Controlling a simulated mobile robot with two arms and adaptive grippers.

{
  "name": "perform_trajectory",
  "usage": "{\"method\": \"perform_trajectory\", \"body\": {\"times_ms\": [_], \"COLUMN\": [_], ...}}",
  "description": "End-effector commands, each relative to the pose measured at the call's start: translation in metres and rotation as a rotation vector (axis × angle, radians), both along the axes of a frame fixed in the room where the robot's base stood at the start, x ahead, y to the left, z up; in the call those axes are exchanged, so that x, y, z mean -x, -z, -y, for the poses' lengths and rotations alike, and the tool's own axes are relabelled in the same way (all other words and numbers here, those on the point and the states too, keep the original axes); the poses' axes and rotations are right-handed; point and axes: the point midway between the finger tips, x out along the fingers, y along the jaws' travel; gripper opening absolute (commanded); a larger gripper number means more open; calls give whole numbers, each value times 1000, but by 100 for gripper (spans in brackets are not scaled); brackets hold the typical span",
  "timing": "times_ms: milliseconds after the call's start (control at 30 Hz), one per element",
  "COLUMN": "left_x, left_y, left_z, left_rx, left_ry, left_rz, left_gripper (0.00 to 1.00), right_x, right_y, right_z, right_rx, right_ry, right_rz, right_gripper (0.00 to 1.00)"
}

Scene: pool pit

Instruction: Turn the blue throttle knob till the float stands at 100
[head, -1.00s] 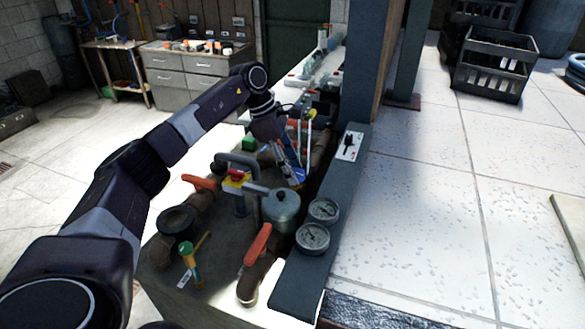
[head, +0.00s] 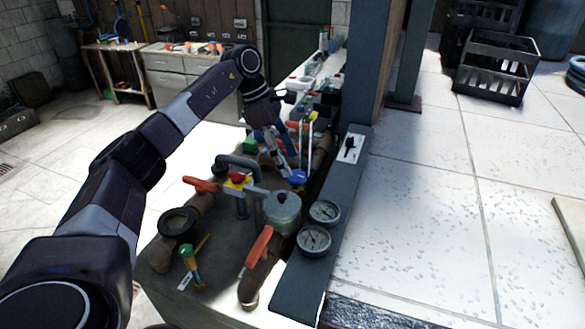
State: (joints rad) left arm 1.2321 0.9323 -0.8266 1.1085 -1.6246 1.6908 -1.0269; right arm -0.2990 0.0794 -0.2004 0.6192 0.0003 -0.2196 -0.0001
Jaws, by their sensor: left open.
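The blue throttle knob (head: 298,177) sits low among the pipes, just left of the long grey panel. My left gripper (head: 280,164) points down just up and left of the knob, with its fingers apart and nothing seen between them. It appears clear of the knob, though the small gap is hard to judge. Slim upright tubes (head: 311,130) stand behind the knob. I cannot make out a float or read a scale from here. My right gripper is out of the picture.
A grey post (head: 366,60) rises behind the panel.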

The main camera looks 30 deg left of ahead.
Motion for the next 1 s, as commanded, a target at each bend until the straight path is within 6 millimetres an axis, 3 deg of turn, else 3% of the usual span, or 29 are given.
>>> {"method": "perform_trajectory", "body": {"times_ms": [200,400,1000], "left_x": [7,11,12], "left_y": [-44,-66,-71], "left_z": [-17,-25,-27], "left_rx": [1,0,0], "left_ry": [-1,-2,0], "left_rz": [3,2,0], "left_gripper": [55,55,55], "right_x": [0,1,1], "right_y": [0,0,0], "right_z": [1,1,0], "right_rx": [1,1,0], "right_ry": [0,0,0], "right_rz": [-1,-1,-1], "right_gripper": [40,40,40]}}
